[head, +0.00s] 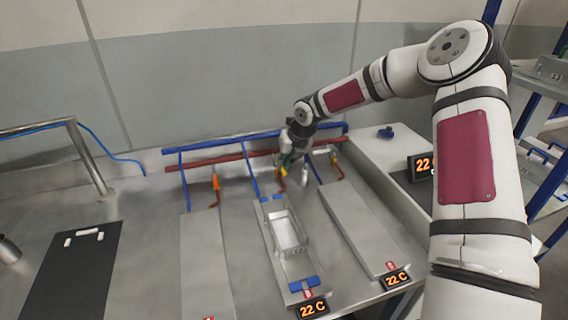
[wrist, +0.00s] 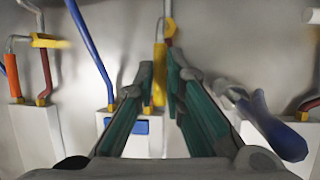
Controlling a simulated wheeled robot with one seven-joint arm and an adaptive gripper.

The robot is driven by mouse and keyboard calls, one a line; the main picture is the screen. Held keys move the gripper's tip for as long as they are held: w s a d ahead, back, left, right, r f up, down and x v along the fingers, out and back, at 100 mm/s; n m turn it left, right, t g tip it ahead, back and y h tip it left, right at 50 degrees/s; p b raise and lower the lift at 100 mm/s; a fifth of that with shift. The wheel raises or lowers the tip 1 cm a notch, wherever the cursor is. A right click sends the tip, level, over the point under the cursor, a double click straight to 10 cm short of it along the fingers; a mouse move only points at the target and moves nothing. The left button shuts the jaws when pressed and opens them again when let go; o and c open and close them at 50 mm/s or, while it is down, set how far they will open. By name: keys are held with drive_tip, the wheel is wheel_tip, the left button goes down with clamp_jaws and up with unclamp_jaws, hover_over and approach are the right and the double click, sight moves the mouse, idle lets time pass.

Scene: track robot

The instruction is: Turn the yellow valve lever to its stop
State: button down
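The yellow valve lever (wrist: 160,75) stands upright in the wrist view, on a red pipe above the middle station. In the head view the yellow lever (head: 283,171) is small and partly hidden by my gripper (head: 288,163). In the wrist view the green fingers of my gripper (wrist: 160,88) lie on both sides of the lever, close against it. They look shut on it, with little or no gap visible.
A blue-and-grey part (wrist: 272,126) is close to the right finger. A metal tray (head: 303,247) sits on the middle station, with a 22 C display (head: 312,308) in front.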

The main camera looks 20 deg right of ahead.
drive_tip(key=c, duration=1.7)
unclamp_jaws()
drive_tip(key=shift+o, duration=0.2)
drive_tip(key=v, duration=1.2)
drive_tip(key=shift+d, duration=0.1)
drive_tip(key=s+a+r+m, duration=0.1)
drive_tip(key=s+r+m, duration=0.3)
drive_tip(key=s+m, duration=0.7)
drive_tip(key=s+a+r+m+h, duration=0.1)
drive_tip(key=s+r+m, duration=0.4)
drive_tip(key=s+m, duration=0.7)
drive_tip(key=s+a+r+m+h, duration=0.1)
drive_tip(key=s+a+r+m, duration=0.2)
drive_tip(key=s+m, duration=0.9)
drive_tip(key=s+r, duration=0.1)
drive_tip(key=s, duration=0.3)
drive_tip(key=shift+s+a+r, duration=0.2)
